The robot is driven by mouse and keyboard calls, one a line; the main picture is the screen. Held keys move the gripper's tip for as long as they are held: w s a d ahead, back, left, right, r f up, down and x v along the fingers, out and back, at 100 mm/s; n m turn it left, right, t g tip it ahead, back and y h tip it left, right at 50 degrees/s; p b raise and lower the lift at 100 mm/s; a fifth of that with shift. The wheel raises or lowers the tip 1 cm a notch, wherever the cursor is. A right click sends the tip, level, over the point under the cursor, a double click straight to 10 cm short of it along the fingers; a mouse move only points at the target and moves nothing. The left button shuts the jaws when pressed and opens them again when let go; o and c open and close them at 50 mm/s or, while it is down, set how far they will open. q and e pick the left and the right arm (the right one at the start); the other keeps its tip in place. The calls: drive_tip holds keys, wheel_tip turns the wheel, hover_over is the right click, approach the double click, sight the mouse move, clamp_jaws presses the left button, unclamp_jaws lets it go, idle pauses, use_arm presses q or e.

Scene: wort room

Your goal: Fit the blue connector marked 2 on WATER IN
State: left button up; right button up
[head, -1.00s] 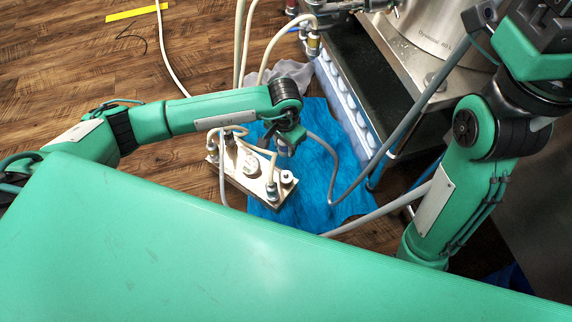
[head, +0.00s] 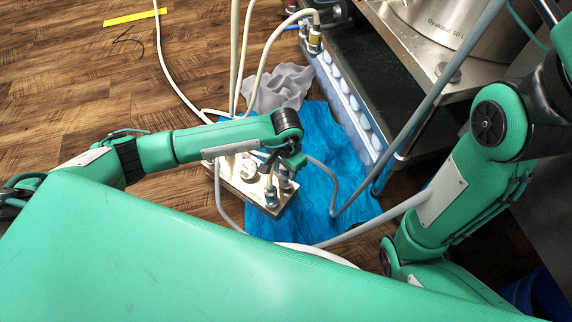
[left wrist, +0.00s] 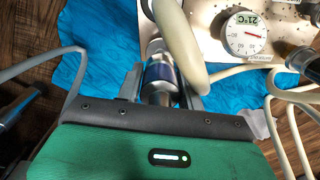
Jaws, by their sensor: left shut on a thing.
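My left gripper (left wrist: 160,92) is shut on a metal connector with a blue band (left wrist: 158,73). Its number cannot be read. A thick cream hose (left wrist: 178,40) passes close in front of the connector's upper end, so I cannot tell whether that end is seated on anything. Just beyond is a metal plate (left wrist: 208,22) with a round dial gauge (left wrist: 245,36). In the head view the left gripper (head: 286,176) is by the right side of the plate (head: 236,187), with its tips partly hidden. No WATER IN label is readable. My right gripper is out of view.
A steel vessel (head: 432,28) on a dark stand is at upper right. Wooden floor is open at left.

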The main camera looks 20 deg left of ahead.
use_arm(q)
drive_tip(key=shift+f+b, duration=0.3)
drive_tip(key=shift+f, duration=0.4)
drive_tip(key=shift+f+b, duration=1.1)
drive_tip(key=shift+f, duration=0.2)
idle(0.3)
drive_tip(key=o, duration=1.1)
drive_tip(key=shift+o, duration=0.2)
